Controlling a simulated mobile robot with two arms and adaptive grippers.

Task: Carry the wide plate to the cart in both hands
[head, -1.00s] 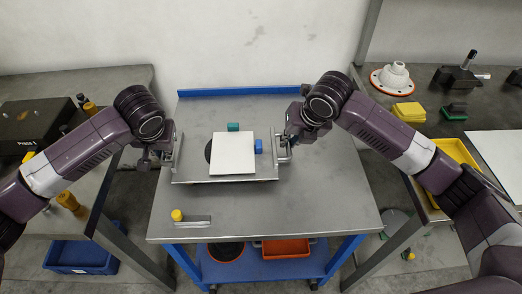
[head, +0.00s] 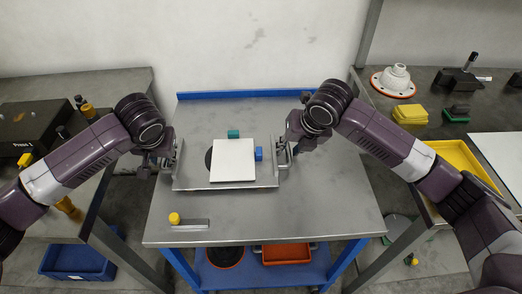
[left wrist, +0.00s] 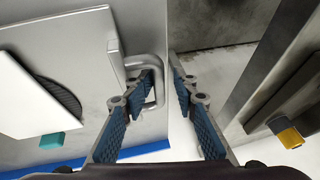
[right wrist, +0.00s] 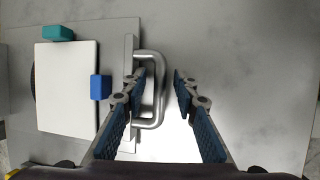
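The wide plate (head: 200,184) is a flat grey metal tray with a raised handle at each end. It appears to rest on the cart (head: 320,215), a grey-topped table with a blue back edge. It carries a white square panel (head: 233,160), a blue block (head: 259,154), a teal block (head: 234,133) and a partly hidden dark disc. My left gripper (left wrist: 160,82) is open at the left handle (left wrist: 157,75), one finger overlapping the loop, the other outside. My right gripper (right wrist: 160,83) is open, with the right handle's bar (right wrist: 160,92) between its fingers.
A yellow-knobbed bar (head: 190,222) lies near the cart's front left. The left bench holds a dark press block (head: 30,125). The right bench holds a white flanged part (head: 394,80), yellow pads (head: 410,114) and a yellow tray (head: 455,157). The cart's right side is clear.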

